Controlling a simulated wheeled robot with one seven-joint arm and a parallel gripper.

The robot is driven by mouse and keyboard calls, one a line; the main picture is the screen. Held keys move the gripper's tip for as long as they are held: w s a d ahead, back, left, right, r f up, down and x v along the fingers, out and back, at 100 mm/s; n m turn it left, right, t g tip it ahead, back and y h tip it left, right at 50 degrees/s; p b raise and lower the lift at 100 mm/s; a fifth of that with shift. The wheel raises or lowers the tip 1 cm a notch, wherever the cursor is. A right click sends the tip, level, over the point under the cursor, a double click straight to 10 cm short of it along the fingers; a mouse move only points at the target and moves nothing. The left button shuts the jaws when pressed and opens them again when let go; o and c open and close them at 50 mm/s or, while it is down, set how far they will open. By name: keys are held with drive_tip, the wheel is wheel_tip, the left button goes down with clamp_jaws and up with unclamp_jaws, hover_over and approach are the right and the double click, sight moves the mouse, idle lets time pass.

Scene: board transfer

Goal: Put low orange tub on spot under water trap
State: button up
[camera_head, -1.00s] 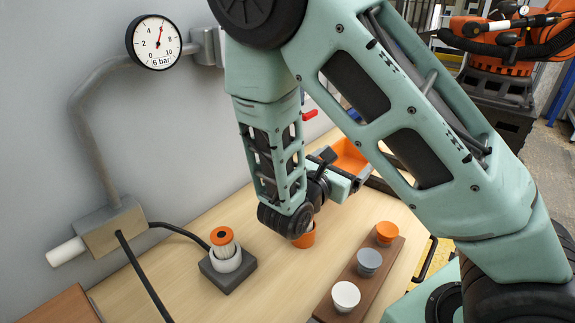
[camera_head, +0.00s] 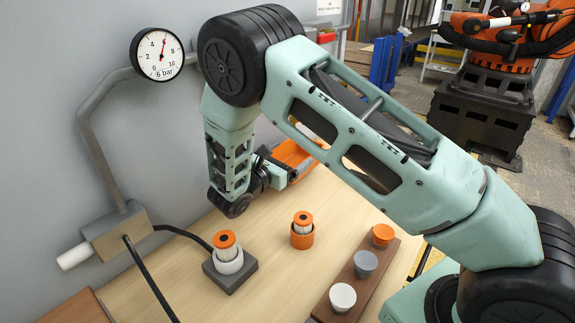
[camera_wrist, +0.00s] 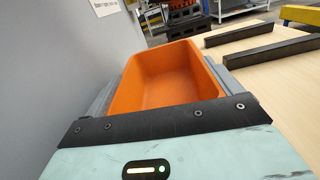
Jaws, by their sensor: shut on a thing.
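The low orange tub (camera_head: 292,153) is an open, rectangular bin near the wall, partly hidden behind my arm in the head view. My gripper (camera_head: 277,172) is shut on it. In the wrist view the tub (camera_wrist: 165,78) lies between the grey fingers, its inside empty. It appears raised off the bench, and its underside is hidden. A grey block with a white cylinder (camera_head: 115,232) is fixed on the pipe at the left wall; I cannot tell whether it is the water trap. No marked spot is clearly visible.
A filter in a white cup stands on a dark block (camera_head: 230,270). An orange cup with a filter (camera_head: 302,236) stands beside it. A brown board (camera_head: 355,285) holds three cups at front right. Dark bars (camera_wrist: 270,50) lie on the bench (camera_wrist: 285,90). A gauge (camera_head: 157,54) hangs above.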

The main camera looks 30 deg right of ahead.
wheel_tip(320, 180, down, 3)
drive_tip(key=shift+r, duration=0.1)
drive_tip(key=shift+w+f+p, duration=0.15)
drive_tip(key=shift+f+p, duration=0.1)
drive_tip(key=shift+p, duration=0.1)
drive_tip(key=o, duration=0.8)
drive_tip(key=shift+f, duration=0.1)
drive_tip(key=shift+r, duration=0.2)
drive_tip(key=b+v, duration=0.2)
drive_tip(key=v, duration=1)
drive_tip(key=shift+f+b, duration=0.15)
drive_tip(key=shift+b, duration=0.25)
